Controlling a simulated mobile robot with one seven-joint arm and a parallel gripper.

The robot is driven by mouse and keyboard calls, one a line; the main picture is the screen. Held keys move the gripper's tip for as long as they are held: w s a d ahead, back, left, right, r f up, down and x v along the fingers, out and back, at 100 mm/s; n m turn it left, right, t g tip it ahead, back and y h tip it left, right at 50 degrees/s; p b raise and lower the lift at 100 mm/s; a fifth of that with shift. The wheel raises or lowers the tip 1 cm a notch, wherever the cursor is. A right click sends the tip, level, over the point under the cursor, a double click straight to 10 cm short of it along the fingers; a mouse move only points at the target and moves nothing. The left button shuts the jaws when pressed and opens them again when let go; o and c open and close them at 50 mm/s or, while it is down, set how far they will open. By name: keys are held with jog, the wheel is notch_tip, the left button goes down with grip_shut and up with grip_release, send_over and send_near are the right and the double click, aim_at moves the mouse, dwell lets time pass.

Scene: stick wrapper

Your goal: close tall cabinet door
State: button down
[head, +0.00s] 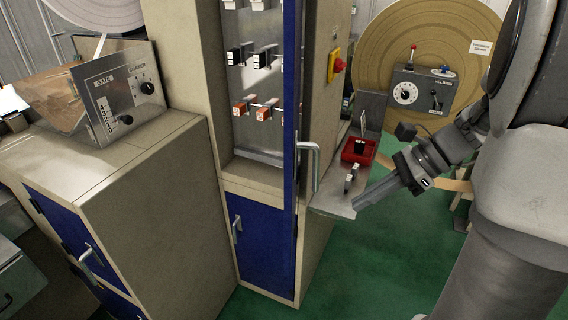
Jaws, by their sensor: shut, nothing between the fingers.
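The tall cabinet (180,55) stands in the middle of the head view. Its upper compartment is open to view, with small switches inside. The tall blue door (290,90) stands open and is seen almost edge-on, with its grey bar handle (316,160) on the right side. A lower blue door (262,245) sits flush with the front. My gripper (358,203) is shut and empty, to the right of the tall door and a little below its handle. A visible gap separates it from the handle; depth is hard to judge.
A low cabinet (160,150) with a control box (120,95) stands on the left. Behind my gripper are a metal shelf (330,203) with a red tray (358,150) and a large roll (400,45). Green floor (370,270) is clear at lower right.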

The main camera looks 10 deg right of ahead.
jog(key=w+a+f, duration=0.3)
jog(key=a+f, duration=0.4)
jog(key=a, duration=0.3)
jog(key=shift+w+a, duration=0.2)
jog(key=shift+w, duration=0.1)
jog(key=shift+w+a, duration=0.1)
jog(key=shift+a, duration=0.05)
